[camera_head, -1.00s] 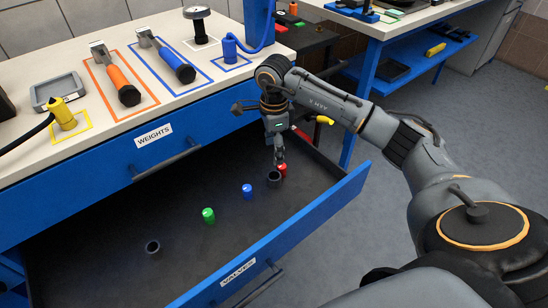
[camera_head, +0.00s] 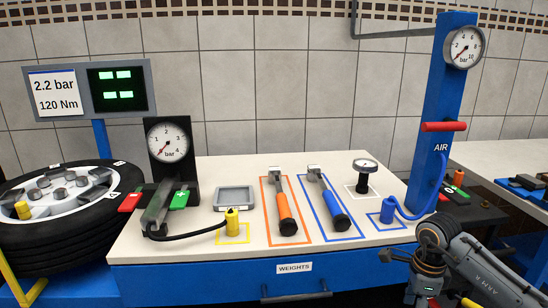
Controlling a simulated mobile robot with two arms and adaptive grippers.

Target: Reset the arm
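My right arm (camera_head: 481,270) comes in from the lower right corner, with its elbow bent in front of the right end of the workbench. Its wrist (camera_head: 428,281) points down and runs out at the bottom edge. The fingers of my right gripper are below the picture, so I cannot see whether they hold anything. My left arm and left gripper are not in view.
The white workbench (camera_head: 190,250) holds an orange-handled tool (camera_head: 287,217), a blue-handled tool (camera_head: 334,209) and a yellow connector (camera_head: 232,221). The WEIGHTS drawer (camera_head: 220,280) is shut. A blue AIR post (camera_head: 447,105) stands right; a wheel (camera_head: 50,240) stands left.

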